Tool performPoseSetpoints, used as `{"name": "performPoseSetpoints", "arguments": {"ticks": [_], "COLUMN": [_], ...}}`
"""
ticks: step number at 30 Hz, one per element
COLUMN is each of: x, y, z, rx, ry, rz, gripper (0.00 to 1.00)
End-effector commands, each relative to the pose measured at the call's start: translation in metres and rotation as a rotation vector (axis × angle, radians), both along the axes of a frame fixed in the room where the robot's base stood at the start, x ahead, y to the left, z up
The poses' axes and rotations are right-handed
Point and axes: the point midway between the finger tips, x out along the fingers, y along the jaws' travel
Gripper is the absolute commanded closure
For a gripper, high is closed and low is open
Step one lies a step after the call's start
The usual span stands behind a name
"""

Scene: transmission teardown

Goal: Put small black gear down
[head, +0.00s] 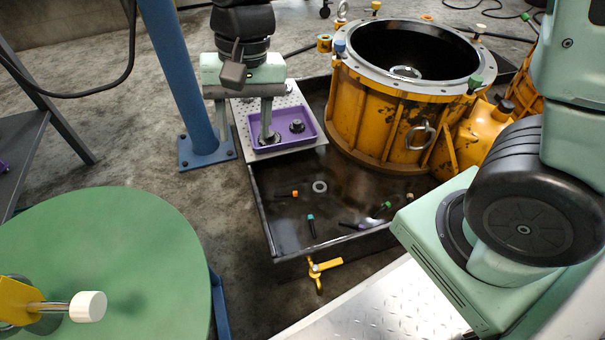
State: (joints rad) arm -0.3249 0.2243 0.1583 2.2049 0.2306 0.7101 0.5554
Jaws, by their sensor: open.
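The purple tray (313,124) lies on a pale perforated plate. A small black gear (297,126) sits in the right part of the tray, clear of my gripper. Another dark round part (274,139) lies at the left of the tray, partly hidden by a fingertip. My gripper (243,129) comes down from above with its fingers apart. Its right finger reaches into the tray at that dark part; the left finger is beyond the tray's left edge. I cannot tell whether the right finger touches the part.
A large orange housing (385,115) stands right of the tray in a dark drip pan (262,205). Loose bolts and a ring (320,187) lie in the pan. A blue post (180,75) stands close left of my gripper. A green round table (120,240) is at front left.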

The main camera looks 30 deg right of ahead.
Motion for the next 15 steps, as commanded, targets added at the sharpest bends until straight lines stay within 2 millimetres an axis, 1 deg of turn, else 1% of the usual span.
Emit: {"name": "performPoseSetpoints", "arguments": {"ticks": [1,2,3,6,9,10,12,15], "x": [-0.027,-0.041,-0.060,-0.099,-0.126,-0.132,-0.141,-0.148], "y": [0.003,0.003,0.002,-0.003,-0.011,-0.013,-0.017,-0.020], "z": [0.006,0.009,0.010,0.012,0.012,0.011,0.010,0.009], "rx": [-0.004,-0.008,-0.014,-0.036,-0.058,-0.063,-0.073,-0.081], "ry": [-0.028,-0.044,-0.065,-0.109,-0.142,-0.148,-0.160,-0.168], "rz": [0.135,0.218,0.326,0.566,0.746,0.787,0.857,0.907], "gripper": [0.52,0.52,0.52,0.52,0.52,0.52,0.52,0.52]}}
